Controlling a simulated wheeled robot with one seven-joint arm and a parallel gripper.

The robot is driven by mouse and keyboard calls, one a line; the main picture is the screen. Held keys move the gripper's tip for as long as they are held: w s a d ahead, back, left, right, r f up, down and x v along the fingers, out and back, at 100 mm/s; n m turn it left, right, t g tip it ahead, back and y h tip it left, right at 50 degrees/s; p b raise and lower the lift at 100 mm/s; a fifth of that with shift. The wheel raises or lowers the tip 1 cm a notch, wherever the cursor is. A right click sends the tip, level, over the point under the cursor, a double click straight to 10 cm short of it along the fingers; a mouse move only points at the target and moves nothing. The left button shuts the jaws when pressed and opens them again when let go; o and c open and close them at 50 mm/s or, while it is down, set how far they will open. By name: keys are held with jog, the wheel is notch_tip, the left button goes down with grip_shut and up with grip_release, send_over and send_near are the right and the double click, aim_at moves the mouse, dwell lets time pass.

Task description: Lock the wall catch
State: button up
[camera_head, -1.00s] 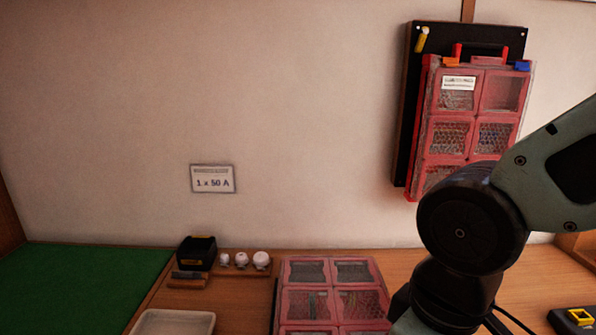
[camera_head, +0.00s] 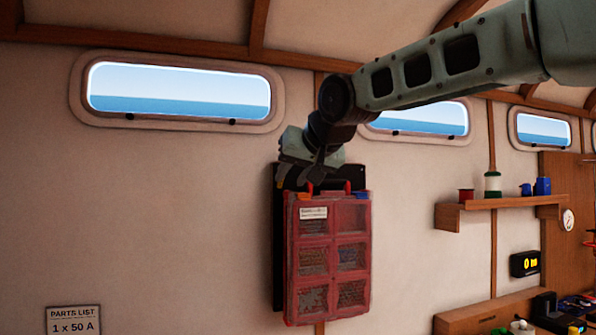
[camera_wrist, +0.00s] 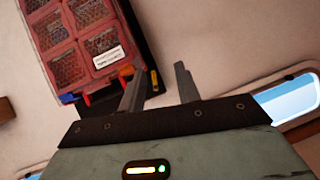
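A small yellow catch (camera_wrist: 154,80) shows in the wrist view at the edge of the black wall board (camera_wrist: 134,40). In that view it appears between my fingers, close to the left one; I cannot tell if they touch. My gripper (camera_wrist: 159,67) is open, with nothing visible held. In the head view my gripper (camera_head: 312,180) is at the top of the black board (camera_head: 278,250) and hides the catch. A red case (camera_head: 330,250) with clear windows hangs upright on the board. The case also shows in the wrist view (camera_wrist: 67,45).
Windows (camera_head: 180,92) line the wall above. A wooden shelf (camera_head: 500,204) with spools is to the right. A parts list card (camera_head: 73,321) is at the lower left. The wall left of the board is clear.

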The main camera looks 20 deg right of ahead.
jog(key=w+d+r+m+t, duration=0.1)
jog(key=d+r+t, duration=0.1)
jog(key=d+r, duration=0.4)
jog(key=shift+h, duration=0.3)
jog(key=p+x, duration=0.2)
jog(key=x, duration=0.3)
jog(key=a+p+x, duration=0.1)
jog(key=p+x, duration=0.1)
jog(key=x, duration=0.3)
jog(key=r+p+x, duration=0.1)
jog(key=p+x, duration=0.1)
jog(key=x, duration=0.4)
jog(key=shift+w+a, duration=0.1)
jog(key=shift+a, duration=0.15)
jog(key=shift+w+f, duration=0.35)
jog(key=shift+w, duration=0.25)
grip_shut()
